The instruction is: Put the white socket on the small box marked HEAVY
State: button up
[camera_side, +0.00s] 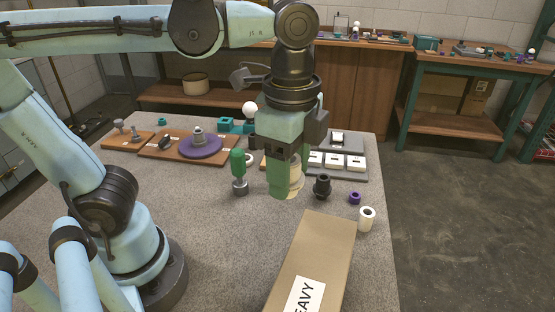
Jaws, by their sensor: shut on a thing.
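My gripper (281,192) hangs over the table, pointing down, behind the far end of the box. It is shut on a cream-coloured round piece (297,178), mostly hidden behind the fingers; I cannot tell its full shape. A short white hollow cylinder (366,219), which looks like a white socket, stands upright on the table, to the right of the box. The cardboard box (320,240) with a white label reading "HEAVY" lies at the front, partly cut off by the lower edge. Its visible top is bare.
A black socket-like part (322,186) and a purple ring (355,198) stand right of my gripper. A green-handled tool (239,172) stands left.

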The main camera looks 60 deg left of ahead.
aim_at(315, 272)
jog(key=s+d+r+m, duration=0.3)
jog(key=d+m, duration=0.2)
jog(key=d, duration=0.6)
jog(key=shift+a+f, duration=0.2)
jog(key=shift+f, duration=3.7)
jog(key=o, duration=1.1)
jog(key=shift+f, duration=0.15)
jog(key=shift+c, duration=0.2)
